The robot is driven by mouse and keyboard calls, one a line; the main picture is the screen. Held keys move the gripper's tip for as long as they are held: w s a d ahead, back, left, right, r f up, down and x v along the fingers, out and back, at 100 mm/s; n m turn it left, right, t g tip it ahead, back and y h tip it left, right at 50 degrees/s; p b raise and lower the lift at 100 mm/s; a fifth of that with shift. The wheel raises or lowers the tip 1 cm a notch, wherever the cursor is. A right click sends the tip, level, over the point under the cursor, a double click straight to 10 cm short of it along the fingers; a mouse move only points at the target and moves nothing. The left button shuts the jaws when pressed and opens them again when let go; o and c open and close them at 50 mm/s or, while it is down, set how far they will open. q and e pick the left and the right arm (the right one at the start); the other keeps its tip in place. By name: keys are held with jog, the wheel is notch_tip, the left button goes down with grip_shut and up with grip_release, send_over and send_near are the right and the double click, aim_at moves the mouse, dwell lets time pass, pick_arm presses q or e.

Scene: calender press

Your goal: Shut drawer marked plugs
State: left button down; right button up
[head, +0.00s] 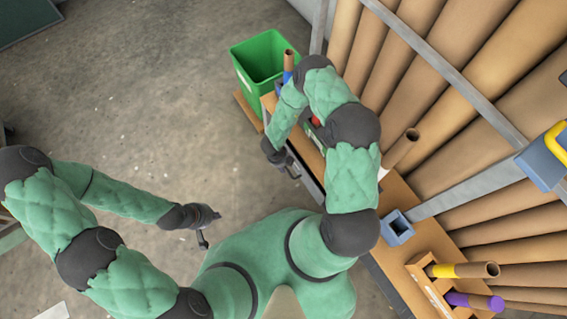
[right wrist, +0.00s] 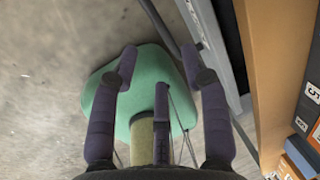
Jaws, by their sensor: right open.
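A grey drawer (head: 306,184) stands out from under the wooden bench top in the head view. Its grey metal side or front (right wrist: 214,38) shows at the upper right of the right wrist view, with a small pale label too small to read, so I cannot confirm the plugs marking. My right gripper (head: 284,166) is beside the drawer front. In the right wrist view my right gripper (right wrist: 160,66) is open, its fingers wide apart with nothing clasped. A dark bar (right wrist: 160,26) runs near its fingertips. My left gripper (head: 206,228) is open and empty over the floor.
A green bin (head: 245,75) stands at the bench's far end. The wooden bench (head: 399,190) carries a blue-grey bracket (head: 397,228) and a holder with yellow and purple-banded tubes. Large brown rolls (head: 480,95) line the right.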

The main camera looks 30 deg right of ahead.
aim_at(286, 169)
jog(key=f+b, duration=0.1)
jog(key=f, duration=0.1)
jog(key=d+f+b, duration=0.1)
jog(key=f, duration=0.2)
jog(key=f+b, duration=0.1)
jog(key=f, duration=0.2)
jog(key=shift+w+d, duration=0.1)
jog(key=shift+d, duration=0.15)
grip_shut()
